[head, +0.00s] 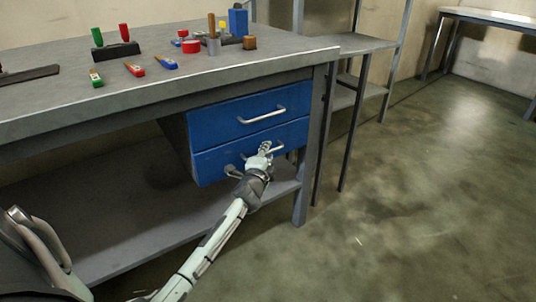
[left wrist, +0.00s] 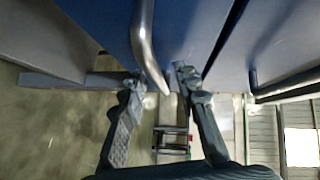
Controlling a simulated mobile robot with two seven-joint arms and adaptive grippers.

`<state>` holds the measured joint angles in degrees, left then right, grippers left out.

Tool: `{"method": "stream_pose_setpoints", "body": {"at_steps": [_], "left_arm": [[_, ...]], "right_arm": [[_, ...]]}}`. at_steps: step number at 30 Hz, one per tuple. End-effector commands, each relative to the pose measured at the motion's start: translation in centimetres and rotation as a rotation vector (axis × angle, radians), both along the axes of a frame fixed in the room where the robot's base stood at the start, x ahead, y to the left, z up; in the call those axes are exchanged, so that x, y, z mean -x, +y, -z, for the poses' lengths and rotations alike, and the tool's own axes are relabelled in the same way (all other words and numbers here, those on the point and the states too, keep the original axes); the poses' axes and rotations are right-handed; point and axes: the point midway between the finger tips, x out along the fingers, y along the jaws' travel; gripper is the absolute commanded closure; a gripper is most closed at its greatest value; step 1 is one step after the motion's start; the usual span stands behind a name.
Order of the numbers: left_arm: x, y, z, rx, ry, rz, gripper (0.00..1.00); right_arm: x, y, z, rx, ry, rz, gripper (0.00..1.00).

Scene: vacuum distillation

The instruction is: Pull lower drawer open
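The lower drawer (head: 214,167) is blue, sits under the workbench and looks closed, its front in line with the upper drawer's. Its metal bar handle (head: 280,147) is partly hidden behind my left gripper (head: 264,148). In the left wrist view my left gripper (left wrist: 158,79) is open, with one finger on each side of a metal bar handle (left wrist: 147,45). The bar runs between the fingertips; I cannot tell whether either finger touches it. My right gripper is in neither view.
The upper drawer (head: 225,117) with its handle (head: 262,116) is just above and closed. The workbench (head: 180,88) carries several tools and has a lower shelf (head: 150,215). A bench leg (head: 314,150) stands right of the drawers. The floor (head: 410,220) at right is clear.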

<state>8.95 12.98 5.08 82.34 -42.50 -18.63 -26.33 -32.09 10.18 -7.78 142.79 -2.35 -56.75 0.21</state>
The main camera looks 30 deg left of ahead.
Motion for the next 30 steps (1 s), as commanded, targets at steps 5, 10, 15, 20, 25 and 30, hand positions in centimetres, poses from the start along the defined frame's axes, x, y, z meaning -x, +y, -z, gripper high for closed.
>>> {"method": "stream_pose_setpoints", "body": {"at_steps": [5,10,15,20,25,30], "left_arm": [[-0.48,0.18,0.07,0.0,0.001,0.0,0.69],[-0.45,0.17,0.06,0.0,0.0,0.0,0.71],[-0.44,0.18,0.07,0.0,0.001,0.0,0.92],[-0.43,0.17,0.07,0.0,0.001,0.0,1.0],[-0.43,0.16,0.07,0.0,0.001,0.0,1.0],[-0.42,0.16,0.08,0.0,0.001,0.0,1.0]], "right_arm": [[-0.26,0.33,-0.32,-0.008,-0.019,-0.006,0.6],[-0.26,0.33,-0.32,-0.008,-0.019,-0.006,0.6],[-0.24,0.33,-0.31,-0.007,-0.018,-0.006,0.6],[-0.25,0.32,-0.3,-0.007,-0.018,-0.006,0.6],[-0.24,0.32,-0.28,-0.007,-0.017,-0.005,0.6],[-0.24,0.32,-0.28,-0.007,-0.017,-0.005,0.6]]}}
